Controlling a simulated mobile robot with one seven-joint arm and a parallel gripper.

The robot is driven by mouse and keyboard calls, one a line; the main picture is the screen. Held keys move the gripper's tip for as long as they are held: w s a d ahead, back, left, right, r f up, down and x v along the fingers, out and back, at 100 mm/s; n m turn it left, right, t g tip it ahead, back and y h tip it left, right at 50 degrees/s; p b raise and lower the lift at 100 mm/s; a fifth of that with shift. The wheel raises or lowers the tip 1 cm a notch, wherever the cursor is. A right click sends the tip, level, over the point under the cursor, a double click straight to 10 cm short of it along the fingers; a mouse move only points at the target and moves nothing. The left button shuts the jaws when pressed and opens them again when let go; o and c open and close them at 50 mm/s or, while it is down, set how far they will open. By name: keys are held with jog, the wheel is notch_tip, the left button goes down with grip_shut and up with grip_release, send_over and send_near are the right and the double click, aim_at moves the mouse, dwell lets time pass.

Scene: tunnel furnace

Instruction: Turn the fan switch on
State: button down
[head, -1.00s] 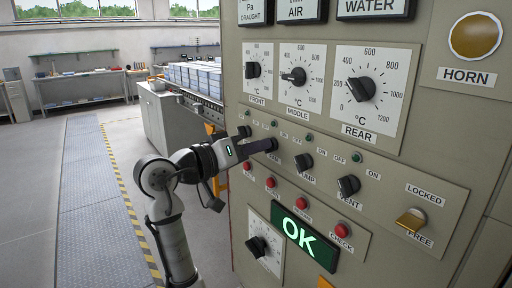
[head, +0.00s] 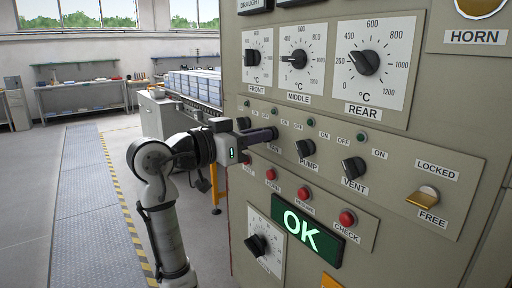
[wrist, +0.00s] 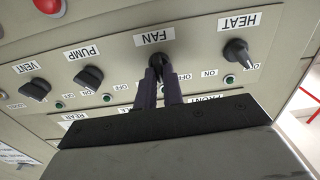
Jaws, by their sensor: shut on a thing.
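The wrist view shows this panel upside down. My gripper (wrist: 164,78) has its two dark fingers on either side of the knob, closed on it. In the head view my gripper (head: 270,134) reaches the panel from the left, its fingertips at the fan position between the heat switch (head: 243,123) and the pump switch (head: 305,148). The fingers hide most of the fan knob, so its exact angle cannot be told.
The heat and pump switches sit close on either side, with the vent switch (head: 353,168) farther right. Red buttons (head: 304,194) and a green OK display (head: 300,231) lie below. Three temperature dials, including the rear one (head: 366,62), are above. Open floor lies left.

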jog(key=shift+s+m+b, duration=0.1)
jog(key=shift+m+b, duration=2.15)
jog(key=shift+m, duration=1.35)
jog(key=c, duration=1.5)
grip_release()
jog(key=b+v, duration=0.2)
jog(key=v, duration=1.1)
jog(key=shift+s+a, duration=0.25)
jog(key=shift+a, duration=0.05)
